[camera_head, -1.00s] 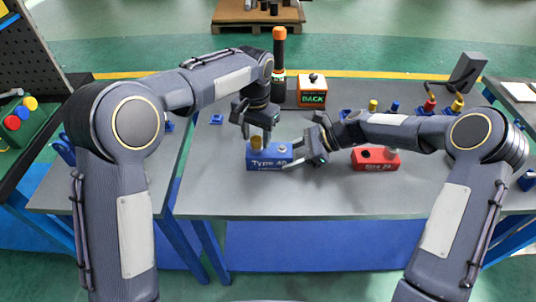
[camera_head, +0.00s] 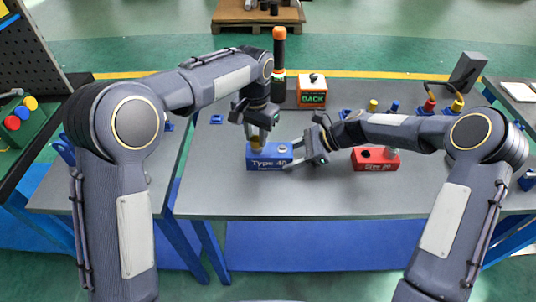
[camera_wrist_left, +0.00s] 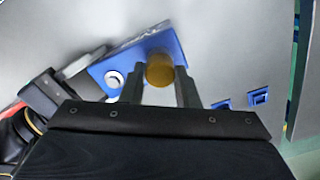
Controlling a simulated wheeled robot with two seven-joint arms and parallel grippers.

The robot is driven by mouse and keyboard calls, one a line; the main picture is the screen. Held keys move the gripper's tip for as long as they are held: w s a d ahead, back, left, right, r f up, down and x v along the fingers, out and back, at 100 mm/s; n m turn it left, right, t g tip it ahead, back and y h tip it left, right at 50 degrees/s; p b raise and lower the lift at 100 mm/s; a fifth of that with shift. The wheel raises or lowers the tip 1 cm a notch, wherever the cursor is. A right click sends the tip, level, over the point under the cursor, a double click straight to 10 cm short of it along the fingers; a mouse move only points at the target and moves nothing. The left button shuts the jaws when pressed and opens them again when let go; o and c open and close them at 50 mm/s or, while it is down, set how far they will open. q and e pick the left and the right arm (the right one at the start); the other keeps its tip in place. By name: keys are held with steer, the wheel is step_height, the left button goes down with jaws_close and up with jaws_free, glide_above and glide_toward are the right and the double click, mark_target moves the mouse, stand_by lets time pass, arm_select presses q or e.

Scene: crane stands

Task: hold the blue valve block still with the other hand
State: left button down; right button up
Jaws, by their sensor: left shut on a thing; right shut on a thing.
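The blue valve block (camera_head: 267,164), lettered "Type 4" and a partly unclear mark, sits on the grey table near its front edge. A brass-coloured round part (camera_head: 254,151) stands on its left end, and a pale round fitting (camera_wrist_left: 114,78) is on its other end. My left gripper (camera_head: 257,143) points down from above and is shut on the brass part, which shows between the fingers in the left wrist view (camera_wrist_left: 160,72). My right gripper (camera_head: 293,154) comes from the right and is shut on the right end of the blue block, one finger in front and one behind.
A red block (camera_head: 375,160) lies to the right, close under my right forearm. Behind stand an orange "BACK" box (camera_head: 312,93) and a dark post with an orange top (camera_head: 279,60). Small coloured parts (camera_head: 373,106) stand at the back right. The table front is clear.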

arm_select(q)
steer(key=shift+r, duration=0.15)
steer(key=n, duration=0.3)
steer(key=shift+n, duration=1.1)
steer(key=n, duration=0.3)
steer(key=shift+r+n, duration=0.1)
steer(key=shift+n, duration=0.3)
steer(key=shift+r, duration=1.9)
